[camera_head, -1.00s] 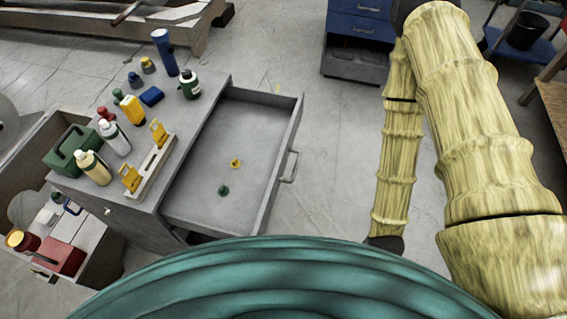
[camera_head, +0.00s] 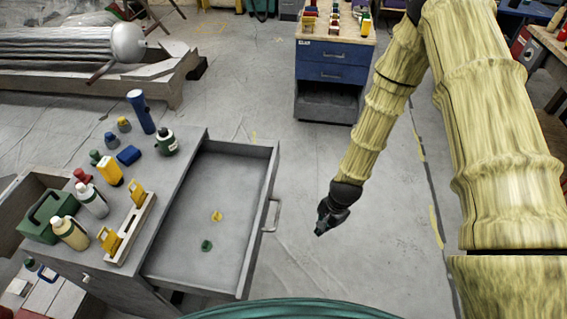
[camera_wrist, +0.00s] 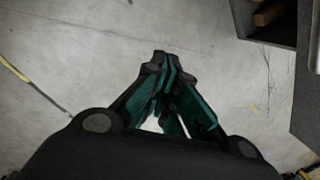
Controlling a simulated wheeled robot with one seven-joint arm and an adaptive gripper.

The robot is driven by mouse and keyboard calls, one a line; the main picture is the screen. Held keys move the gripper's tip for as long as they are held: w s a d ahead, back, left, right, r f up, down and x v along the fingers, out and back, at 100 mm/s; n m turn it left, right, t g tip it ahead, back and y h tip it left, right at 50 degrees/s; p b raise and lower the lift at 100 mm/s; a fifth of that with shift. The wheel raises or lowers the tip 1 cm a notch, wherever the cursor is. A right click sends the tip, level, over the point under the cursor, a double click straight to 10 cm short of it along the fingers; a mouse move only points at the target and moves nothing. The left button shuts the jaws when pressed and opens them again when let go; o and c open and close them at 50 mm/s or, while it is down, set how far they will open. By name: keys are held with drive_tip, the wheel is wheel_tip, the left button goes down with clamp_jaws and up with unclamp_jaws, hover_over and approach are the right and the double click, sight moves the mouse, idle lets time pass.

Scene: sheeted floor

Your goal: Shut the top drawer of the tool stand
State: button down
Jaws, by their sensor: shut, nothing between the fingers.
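The grey tool stand (camera_head: 183,133) is at the left in the head view, with its top drawer (camera_head: 230,160) pulled far out to the right. A yellow piece (camera_head: 216,216) and a green piece (camera_head: 207,246) lie on the drawer's floor. The drawer's handle (camera_head: 273,215) is on its right-hand front panel. My gripper (camera_head: 320,231) is to the right of the handle, apart from it, over bare floor. In the wrist view my gripper (camera_wrist: 165,62) is shut and empty, with its fingertips together.
Bottles, a green case (camera_head: 48,215) and a yellow-clipped rack (camera_head: 133,230) stand on the stand's top. A blue drawer cabinet (camera_head: 334,62) is at the back. Sheeted floor (camera_head: 290,160) between stand and cabinet is clear.

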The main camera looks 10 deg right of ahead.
drive_tip(key=w+a+r+m+y+p, duration=0.1)
drive_tip(key=w+a+r+m+y, duration=0.15)
drive_tip(key=w+r+m, duration=1.15)
drive_tip(key=w+a+f+n+p, duration=0.3)
drive_tip(key=w+a+f+n, duration=0.2)
drive_tip(key=w+a, duration=0.2)
drive_tip(key=shift+a+t, duration=0.4)
drive_tip(key=shift+a, duration=0.2)
